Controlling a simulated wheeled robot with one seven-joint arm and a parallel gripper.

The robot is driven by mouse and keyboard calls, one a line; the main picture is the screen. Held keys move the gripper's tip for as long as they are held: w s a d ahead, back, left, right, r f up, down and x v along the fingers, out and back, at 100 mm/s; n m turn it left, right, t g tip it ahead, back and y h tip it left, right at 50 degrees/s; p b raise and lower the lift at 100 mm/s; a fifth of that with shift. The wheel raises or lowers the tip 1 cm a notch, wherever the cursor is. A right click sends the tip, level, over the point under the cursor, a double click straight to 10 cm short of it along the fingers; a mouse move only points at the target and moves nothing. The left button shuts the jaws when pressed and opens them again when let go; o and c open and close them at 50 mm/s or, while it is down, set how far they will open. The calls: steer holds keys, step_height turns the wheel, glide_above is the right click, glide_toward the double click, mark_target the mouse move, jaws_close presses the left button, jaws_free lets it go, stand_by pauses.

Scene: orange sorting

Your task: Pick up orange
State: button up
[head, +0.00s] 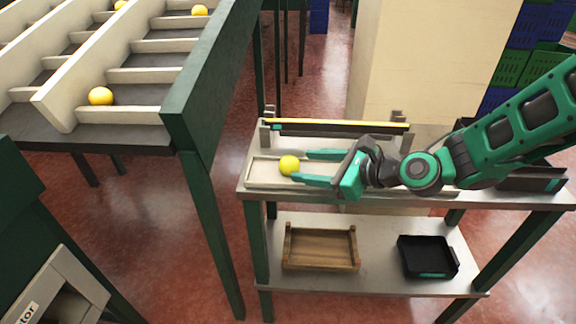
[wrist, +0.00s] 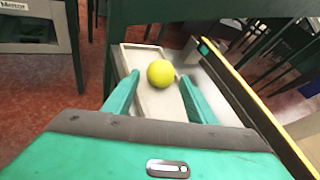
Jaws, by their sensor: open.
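A yellow orange (head: 289,166) lies in a shallow pale tray (head: 262,174) at the left end of the side table. In the wrist view the orange (wrist: 160,73) shows between and just beyond the tips of my green fingers. My gripper (head: 300,167) is open and low over the table, pointing left, with one finger on each side of the orange's near part. From these views I cannot tell whether either finger touches it.
A yellow-topped rail (head: 340,124) runs along the table's back edge. The lower shelf holds a wooden tray (head: 320,248) and a black tray (head: 427,257). A slotted sorting table (head: 150,75) with several yellow fruits stands at left. Stacked crates (head: 515,67) stand at far right.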

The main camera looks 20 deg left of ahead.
mark_target(297, 166)
steer(key=shift+x, duration=2.7)
steer(key=shift+w+d+f, duration=0.1)
steer(key=c, duration=0.8)
